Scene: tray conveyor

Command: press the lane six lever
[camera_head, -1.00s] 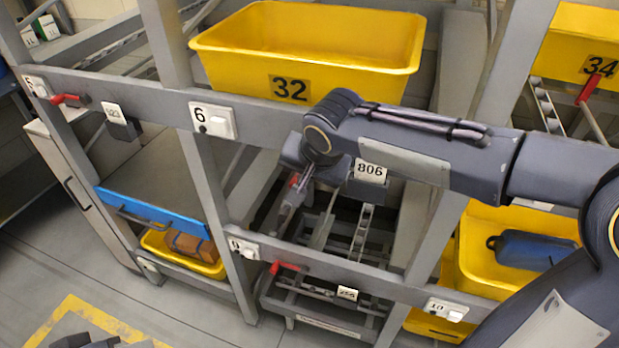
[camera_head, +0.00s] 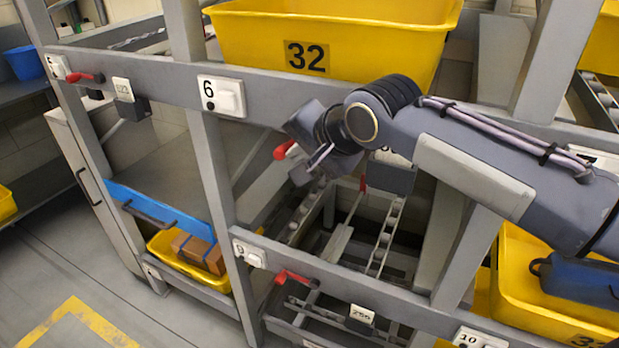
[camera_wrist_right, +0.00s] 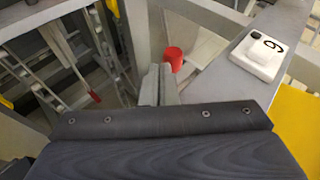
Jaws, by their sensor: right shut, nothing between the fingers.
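The lane six label plate (camera_head: 221,96) is on the grey beam under the yellow bin marked 32; it also shows in the wrist view (camera_wrist_right: 266,52). A red lever end (camera_head: 284,149) shows below the beam, right of that plate; in the wrist view it is a red knob (camera_wrist_right: 173,58). The rest of this lever is hidden. My right gripper (camera_head: 319,157) is shut and empty, just right of the red end in the head view. In the wrist view its fingers (camera_wrist_right: 160,84) are close to the knob; I cannot tell whether they touch. My left gripper is out of view.
The yellow bin 32 (camera_head: 335,45) stands above the beam. Other red levers are at lane five (camera_head: 86,77) and lane nine (camera_head: 291,277). A grey post (camera_head: 212,170) stands left of the gripper. A blue-fronted shelf (camera_head: 160,212) is lower left.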

